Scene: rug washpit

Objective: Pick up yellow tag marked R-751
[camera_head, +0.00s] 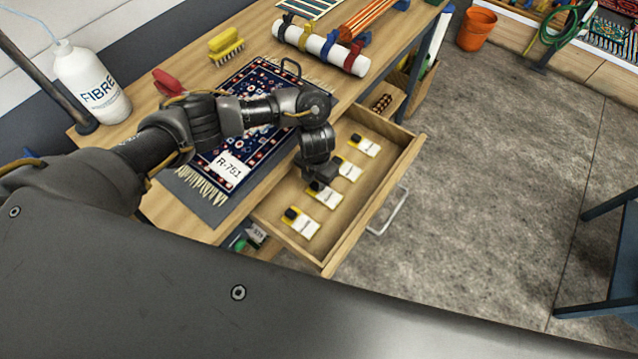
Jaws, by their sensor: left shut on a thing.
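Several yellow-and-white tags lie in a row in the open wooden drawer (398,173). They are the far tag (365,146), a second tag (349,170), a third tag (328,197) and the near tag (303,226). Each visible left end carries a dark piece. Their print is too small to read. My left gripper (322,173) points down into the drawer and is shut at the left end of the second tag, partly hiding it. A white label reading R-751 (230,167) lies on the patterned rug (207,158) on the bench. My right gripper is not in view.
The bench (175,208) carries a FIBRE bottle (92,85), a yellow brush (226,46) and a strapped white roll (320,47). The drawer's metal handle (390,212) juts over clear floor. An orange bucket (476,29) stands at the back.

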